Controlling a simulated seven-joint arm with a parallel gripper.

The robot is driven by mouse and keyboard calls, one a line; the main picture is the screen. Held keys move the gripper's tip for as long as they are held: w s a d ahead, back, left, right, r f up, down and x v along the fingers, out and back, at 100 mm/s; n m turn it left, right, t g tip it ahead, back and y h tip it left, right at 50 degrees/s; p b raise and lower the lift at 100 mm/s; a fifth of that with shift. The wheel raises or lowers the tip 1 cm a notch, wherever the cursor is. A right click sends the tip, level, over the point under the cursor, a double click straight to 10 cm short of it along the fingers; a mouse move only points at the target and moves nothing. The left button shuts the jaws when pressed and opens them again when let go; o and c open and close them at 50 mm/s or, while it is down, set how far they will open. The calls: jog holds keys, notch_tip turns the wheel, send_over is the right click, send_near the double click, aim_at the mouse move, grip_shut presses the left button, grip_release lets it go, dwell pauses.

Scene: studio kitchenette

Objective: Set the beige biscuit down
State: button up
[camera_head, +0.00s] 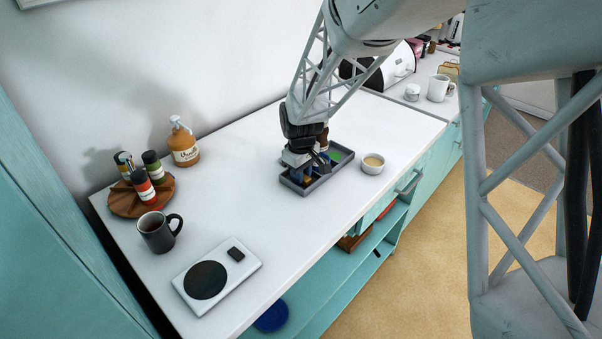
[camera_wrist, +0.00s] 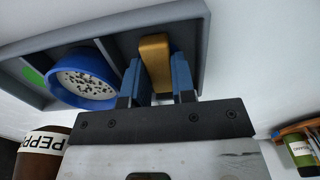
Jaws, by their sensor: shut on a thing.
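The beige biscuit (camera_wrist: 155,62) is a golden-tan bar between the two blue fingertips of my gripper (camera_wrist: 160,82) in the wrist view. My gripper is shut on it. The biscuit overlaps a grey divided tray (camera_wrist: 193,28), beside a blue round container of black-speckled white stuff (camera_wrist: 87,84). I cannot tell whether the biscuit touches the tray floor. In the head view my gripper (camera_head: 306,174) is low over the left part of the tray (camera_head: 326,182), and the biscuit is not clearly seen there.
A cup (camera_head: 373,164) stands just right of the tray. A pepper bottle (camera_wrist: 42,153) is close by in the wrist view. A dark mug (camera_head: 157,232), a scale (camera_head: 214,275), a wooden turntable (camera_head: 126,204) with bottles and a pump bottle (camera_head: 184,146) stand left. The counter between is clear.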

jog(key=shift+f, duration=0.15)
jog(key=o, duration=0.9)
notch_tip(320, 180, up, 12)
dwell(0.4)
dwell(0.7)
